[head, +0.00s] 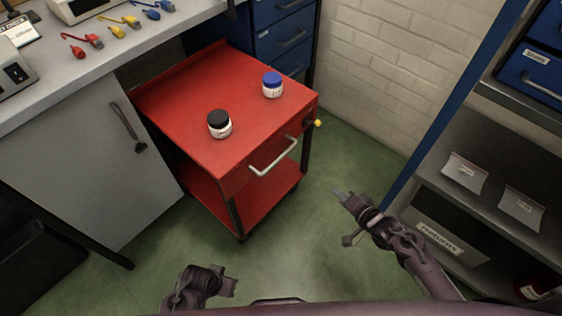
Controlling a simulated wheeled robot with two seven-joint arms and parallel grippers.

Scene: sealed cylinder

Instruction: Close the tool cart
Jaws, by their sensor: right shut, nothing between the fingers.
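The red tool cart (185,100) stands in the middle, partly beside the workbench. Its drawer front with a silver handle (273,157) faces toward me and looks flush with the cart body. A jar with a black lid (219,125) and a jar with a blue lid (272,86) stand upright on its top. A small yellow knob (317,123) sticks out at its right corner. My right gripper (342,193) is shut and empty, right of the cart and apart from it. My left gripper (232,287) is low in front of the cart; its fingers do not show clearly.
A grey workbench (60,75) with coloured cables is on the left, with a grey cabinet door (90,170) below. Blue drawers (283,32) stand behind the cart. A shelf rack (480,185) with packets is on the right. Green floor (330,250) is clear between.

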